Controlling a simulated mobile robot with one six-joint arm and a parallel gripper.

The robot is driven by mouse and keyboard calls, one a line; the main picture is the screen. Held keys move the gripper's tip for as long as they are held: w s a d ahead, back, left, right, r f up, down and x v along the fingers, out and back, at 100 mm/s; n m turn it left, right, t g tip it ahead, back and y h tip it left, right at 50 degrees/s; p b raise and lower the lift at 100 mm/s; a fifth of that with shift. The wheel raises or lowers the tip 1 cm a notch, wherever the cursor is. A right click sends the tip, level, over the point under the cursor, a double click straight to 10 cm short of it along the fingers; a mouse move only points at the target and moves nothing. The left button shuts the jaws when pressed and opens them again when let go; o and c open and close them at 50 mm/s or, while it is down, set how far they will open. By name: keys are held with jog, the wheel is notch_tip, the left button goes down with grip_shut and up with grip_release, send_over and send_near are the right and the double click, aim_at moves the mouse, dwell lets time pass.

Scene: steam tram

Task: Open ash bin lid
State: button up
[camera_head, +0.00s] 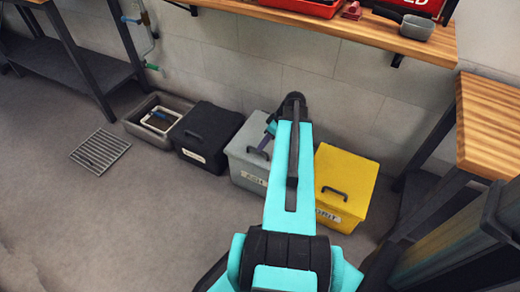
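The ash bin (248,174) is a light grey box with a label reading ASH on its front. It stands on the floor against the wall, between a black bin and a yellow bin. Its grey lid (241,142) appears shut. My gripper (264,143) is over the right part of the lid, beside or at a dark handle-like shape. My arm hides the bin's right side. The fingers are too small and partly hidden, so I cannot tell whether they are open or touch the handle.
The black bin (207,135) and a grey tub (155,121) stand to the left. The yellow bin (345,180), labelled GRIT, is close on the right. A wooden shelf (350,24) overhangs the wall. A floor grate (100,152) lies front left; the floor there is otherwise clear.

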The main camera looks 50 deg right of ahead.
jog(key=shift+x, duration=1.4)
jog(key=shift+c, duration=0.4)
